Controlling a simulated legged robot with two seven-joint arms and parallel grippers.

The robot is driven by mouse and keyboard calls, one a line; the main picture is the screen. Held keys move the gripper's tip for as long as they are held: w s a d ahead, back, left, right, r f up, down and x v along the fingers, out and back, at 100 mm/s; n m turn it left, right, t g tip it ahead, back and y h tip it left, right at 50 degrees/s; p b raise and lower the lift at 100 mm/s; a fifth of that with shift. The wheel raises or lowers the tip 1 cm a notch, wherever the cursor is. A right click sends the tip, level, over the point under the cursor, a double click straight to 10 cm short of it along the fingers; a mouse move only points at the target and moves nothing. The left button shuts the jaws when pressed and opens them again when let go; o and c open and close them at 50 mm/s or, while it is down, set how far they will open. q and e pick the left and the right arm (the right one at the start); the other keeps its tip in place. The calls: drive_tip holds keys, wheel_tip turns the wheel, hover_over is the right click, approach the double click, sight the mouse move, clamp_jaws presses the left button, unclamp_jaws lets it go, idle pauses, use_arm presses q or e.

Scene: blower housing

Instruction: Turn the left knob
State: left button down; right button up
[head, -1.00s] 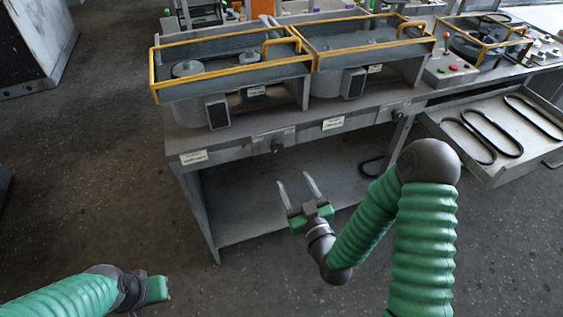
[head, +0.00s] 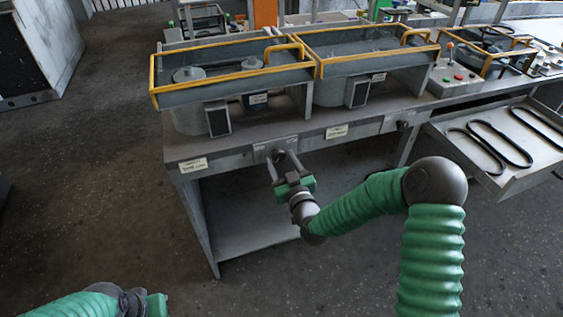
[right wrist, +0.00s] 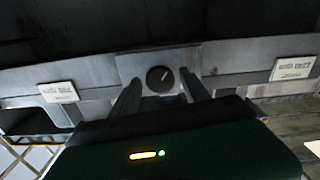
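The left knob (right wrist: 160,79) is a round dark dial with a pale mark, on a grey plate in the bench's front edge. In the head view it is mostly hidden behind the fingers. My right gripper (head: 280,159) is open in front of it. In the right wrist view its two fingers (right wrist: 161,91) reach toward the plate, one on each side of the knob, with visible gaps to it. I cannot tell how far the tips are from the plate. My left gripper (head: 155,304) is low at the left, away from the bench; its fingers are not clear.
A second knob (head: 404,125) is farther right on the bench front (head: 225,160). White labels (head: 193,165) sit along that edge. Yellow-railed blower housings (head: 230,85) stand on top. An open drawer (head: 485,179) with black belts juts out at the right. The floor in front is clear.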

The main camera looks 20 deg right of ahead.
clamp_jaws()
drive_tip(key=shift+m, duration=1.4)
drive_tip(key=shift+o, duration=1.1)
unclamp_jaws()
